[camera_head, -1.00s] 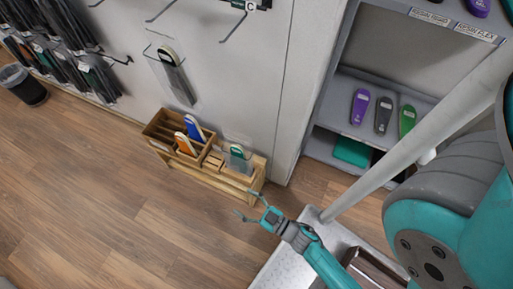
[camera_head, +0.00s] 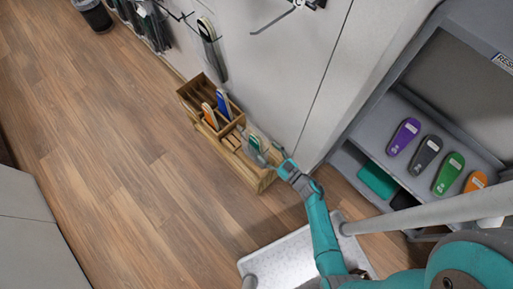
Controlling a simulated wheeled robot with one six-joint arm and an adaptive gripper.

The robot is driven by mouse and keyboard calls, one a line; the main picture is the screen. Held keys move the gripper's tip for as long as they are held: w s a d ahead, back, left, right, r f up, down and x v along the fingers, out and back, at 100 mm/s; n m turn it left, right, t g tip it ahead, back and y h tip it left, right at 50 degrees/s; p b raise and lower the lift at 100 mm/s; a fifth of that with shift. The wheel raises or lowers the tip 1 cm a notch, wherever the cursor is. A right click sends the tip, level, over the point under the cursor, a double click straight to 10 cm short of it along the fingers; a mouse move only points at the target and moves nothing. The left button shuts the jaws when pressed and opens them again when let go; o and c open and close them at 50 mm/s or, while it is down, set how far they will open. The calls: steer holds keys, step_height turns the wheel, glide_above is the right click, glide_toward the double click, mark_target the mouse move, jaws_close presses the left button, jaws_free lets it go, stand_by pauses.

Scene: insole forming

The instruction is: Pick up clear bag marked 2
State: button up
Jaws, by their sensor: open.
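A clear bag (camera_head: 253,142) with a green-and-white insole stands in the right end of the wooden organizer (camera_head: 256,181). Another clear bag (camera_head: 212,52) with an insole hangs from a wall hook above. No number is readable on either bag, so I cannot tell which is marked 2. My gripper (camera_head: 268,152) is open at the right side of the bag in the organizer. Its fingers partly overlap that bag in the view, and I cannot tell whether they touch it.
A blue insole (camera_head: 224,103) and an orange insole (camera_head: 209,115) stand in the organizer's left compartments. The wall is close behind it. A grey shelf with several insoles, including a purple one (camera_head: 404,136), is at the right. The wood floor (camera_head: 130,190) at the left is clear.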

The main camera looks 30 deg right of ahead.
mark_target(254, 145)
steer(key=shift+a+x, duration=0.2)
steer(key=shift+x, duration=1.65)
steer(key=shift+a+x, duration=0.2)
steer(key=shift+x, duration=1.6)
steer(key=shift+s+f, duration=0.15)
steer(key=shift+f, duration=0.05)
jaws_close()
